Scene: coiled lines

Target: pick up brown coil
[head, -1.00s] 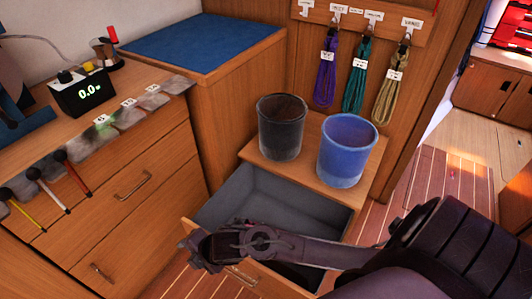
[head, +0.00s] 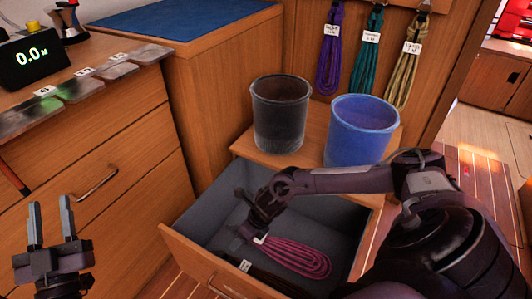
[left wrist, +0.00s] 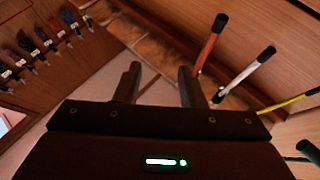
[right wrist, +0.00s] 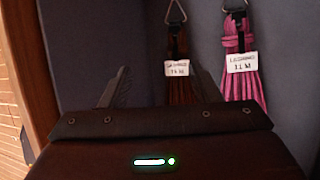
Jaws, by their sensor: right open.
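The brown coil (right wrist: 181,92) shows in the right wrist view, a dark bundle with a white tag and a metal ring at its top. In the head view a dark strip beside a white tag lies near the drawer's front wall, hard to make out. My right gripper (right wrist: 160,72) is open and empty, with the brown coil beyond its fingers, slightly right of centre. In the head view the right gripper (head: 247,222) is over the open drawer (head: 222,190). My left gripper (head: 50,206) is open and empty at the lower left.
A pink coil (head: 297,258) with a white tag lies in the drawer beside the brown one; it also shows in the right wrist view (right wrist: 243,85). A black bucket (head: 280,115) and a blue bucket (head: 360,130) stand behind the drawer. Purple, teal and tan coils hang above.

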